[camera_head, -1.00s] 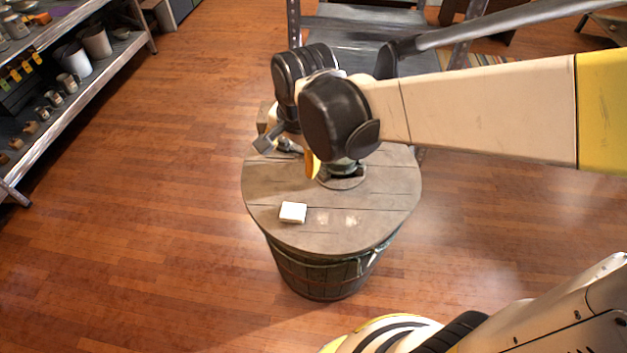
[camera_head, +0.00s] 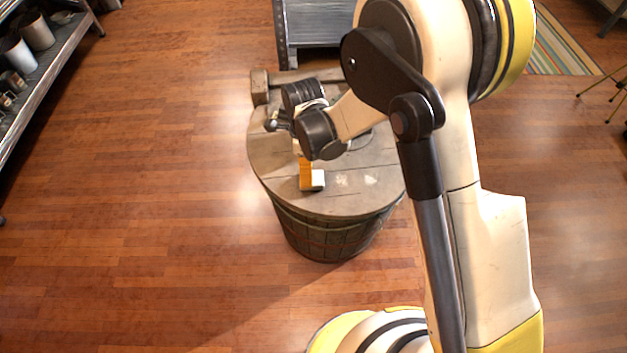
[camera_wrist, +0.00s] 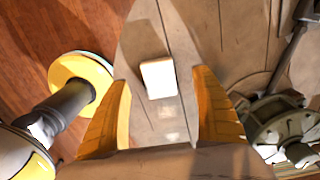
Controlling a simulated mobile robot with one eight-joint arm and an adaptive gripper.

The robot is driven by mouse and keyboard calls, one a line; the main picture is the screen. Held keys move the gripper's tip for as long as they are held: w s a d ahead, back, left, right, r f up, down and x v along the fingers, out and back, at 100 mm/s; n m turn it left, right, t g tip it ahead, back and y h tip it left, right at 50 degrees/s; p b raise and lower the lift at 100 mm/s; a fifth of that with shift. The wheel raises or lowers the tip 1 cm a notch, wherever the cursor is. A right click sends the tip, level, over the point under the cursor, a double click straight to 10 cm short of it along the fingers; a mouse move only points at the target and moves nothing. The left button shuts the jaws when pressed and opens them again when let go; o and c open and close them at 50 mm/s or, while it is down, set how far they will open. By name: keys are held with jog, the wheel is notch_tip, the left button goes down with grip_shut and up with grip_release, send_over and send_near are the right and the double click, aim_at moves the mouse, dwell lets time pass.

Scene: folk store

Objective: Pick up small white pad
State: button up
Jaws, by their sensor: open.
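The small white pad (camera_head: 318,179) lies on the round wooden barrel top (camera_head: 350,203), near its front-left edge. My gripper (camera_head: 306,186) reaches down over the barrel top, and one orange finger partly covers the pad in the head view. In the wrist view the pad (camera_wrist: 158,78) lies on the planks beyond the fingertips, a little left of the middle between them. The two orange fingers of my gripper (camera_wrist: 160,84) are spread wide apart, with nothing held between them.
A wooden mallet-like object (camera_head: 262,86) lies at the back of the barrel top. A metal item (camera_wrist: 275,125) shows at the right in the wrist view. A shelf with pots (camera_head: 38,65) stands at the left. Open wooden floor surrounds the barrel.

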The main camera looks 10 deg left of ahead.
aim_at(318, 182)
jog(key=f+b, duration=0.1)
jog(key=f, duration=0.2)
jog(key=f+b, duration=0.2)
jog(key=f, duration=0.1)
jog(key=shift+s+d, duration=0.1)
jog(key=shift+s, duration=0.1)
jog(key=shift+r, duration=0.15)
jog(key=c, duration=0.9)
